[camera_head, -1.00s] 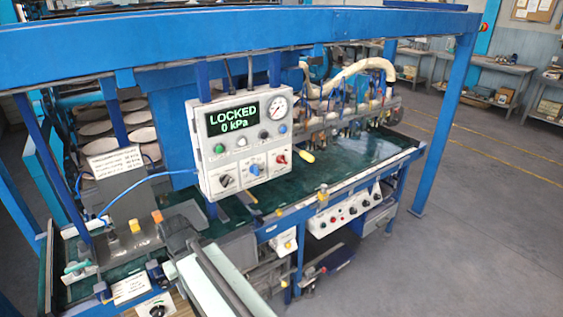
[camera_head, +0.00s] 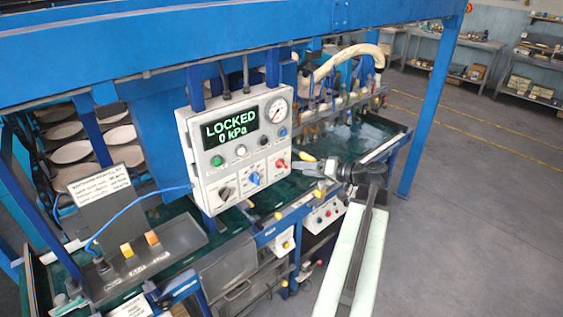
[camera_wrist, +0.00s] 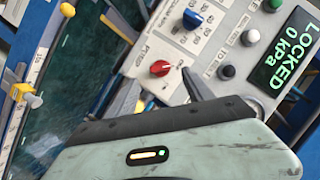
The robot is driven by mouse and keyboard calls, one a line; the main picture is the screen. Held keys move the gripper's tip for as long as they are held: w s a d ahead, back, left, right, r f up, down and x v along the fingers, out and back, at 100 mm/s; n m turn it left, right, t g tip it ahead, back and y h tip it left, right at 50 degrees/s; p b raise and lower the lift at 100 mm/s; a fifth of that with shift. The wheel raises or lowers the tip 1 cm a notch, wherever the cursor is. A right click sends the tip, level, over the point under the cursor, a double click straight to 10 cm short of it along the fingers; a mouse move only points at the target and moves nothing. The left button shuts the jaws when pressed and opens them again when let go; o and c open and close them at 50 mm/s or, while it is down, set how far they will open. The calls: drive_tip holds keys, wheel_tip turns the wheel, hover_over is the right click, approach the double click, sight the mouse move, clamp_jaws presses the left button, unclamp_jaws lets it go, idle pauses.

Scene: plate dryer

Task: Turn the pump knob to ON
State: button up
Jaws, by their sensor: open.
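The grey control box (camera_head: 187,124) shows "LOCKED 0 kPa" on its green-lettered display (camera_head: 229,129). Its lower row has a black knob (camera_head: 225,193), a blue knob (camera_head: 254,178) and a red knob (camera_head: 280,164); the small labels are too blurred to tell which is the pump knob. My gripper (camera_head: 312,168) is open and empty just right of the red knob. In the wrist view, the red knob (camera_wrist: 160,68) lies just beyond the spread fingers of my gripper (camera_wrist: 161,92), apparently apart from them. The blue knob (camera_wrist: 192,19) is further off.
A gauge (camera_head: 278,110) and small buttons sit above the knobs. A yellow-ended piece (camera_head: 306,157) is close to my gripper. A blue frame post (camera_head: 432,110) stands to the right. White plates (camera_head: 72,152) are racked at left. Open floor lies at right.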

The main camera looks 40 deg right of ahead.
sight(285, 166)
drive_tip(key=b+x, duration=0.2)
drive_tip(key=x, duration=0.5)
drive_tip(key=shift+w, duration=0.45)
clamp_jaws()
